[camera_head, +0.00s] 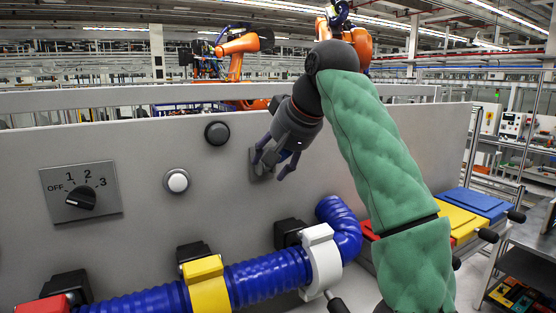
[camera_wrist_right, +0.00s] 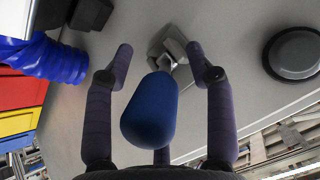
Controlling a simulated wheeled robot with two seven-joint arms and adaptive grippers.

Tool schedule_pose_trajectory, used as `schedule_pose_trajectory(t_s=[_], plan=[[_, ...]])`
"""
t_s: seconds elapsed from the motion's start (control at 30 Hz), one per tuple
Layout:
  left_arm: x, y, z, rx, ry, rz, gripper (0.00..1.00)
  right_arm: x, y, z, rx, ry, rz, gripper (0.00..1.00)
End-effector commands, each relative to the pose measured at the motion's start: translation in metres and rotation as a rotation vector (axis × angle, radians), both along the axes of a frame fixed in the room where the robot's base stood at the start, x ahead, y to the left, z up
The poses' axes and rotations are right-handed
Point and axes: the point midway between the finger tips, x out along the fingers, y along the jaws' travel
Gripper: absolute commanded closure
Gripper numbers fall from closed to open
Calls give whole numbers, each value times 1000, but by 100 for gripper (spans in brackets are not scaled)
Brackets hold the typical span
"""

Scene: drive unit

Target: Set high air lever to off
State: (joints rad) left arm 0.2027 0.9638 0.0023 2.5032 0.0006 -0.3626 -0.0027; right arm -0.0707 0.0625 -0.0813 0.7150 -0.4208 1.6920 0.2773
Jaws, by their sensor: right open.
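The air lever in the right wrist view has a rounded blue handle (camera_wrist_right: 150,112) and a grey metal mount (camera_wrist_right: 170,48) on the grey panel (camera_head: 225,185). In the head view only a little of the blue handle (camera_head: 284,155) shows behind my fingers. My right gripper (camera_head: 271,167) is at the lever, its fingers spread towards the panel. In the right wrist view the open fingers (camera_wrist_right: 160,52) stand on both sides of the handle, with gaps visible. A third finger is partly hidden behind the handle. My left gripper is not in view.
The panel carries a rotary switch (camera_head: 81,195) marked OFF, 1, 2, 3, a white button (camera_head: 177,181) and a black round knob (camera_head: 217,133). A blue corrugated hose (camera_head: 265,277) with yellow and white clamps runs below. Coloured bins (camera_head: 478,205) stand at right.

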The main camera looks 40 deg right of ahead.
Motion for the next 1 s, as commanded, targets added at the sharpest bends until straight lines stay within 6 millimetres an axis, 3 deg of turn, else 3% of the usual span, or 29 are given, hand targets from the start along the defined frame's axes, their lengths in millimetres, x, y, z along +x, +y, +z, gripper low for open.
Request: schedule_pose_trajectory(t_s=[0.47,0.77,1.0], plan=[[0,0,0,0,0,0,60,-16,6,22,0,2,2,45],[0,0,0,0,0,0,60,-40,9,22,0,3,2,45],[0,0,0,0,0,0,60,-73,15,22,0,1,5,45]])
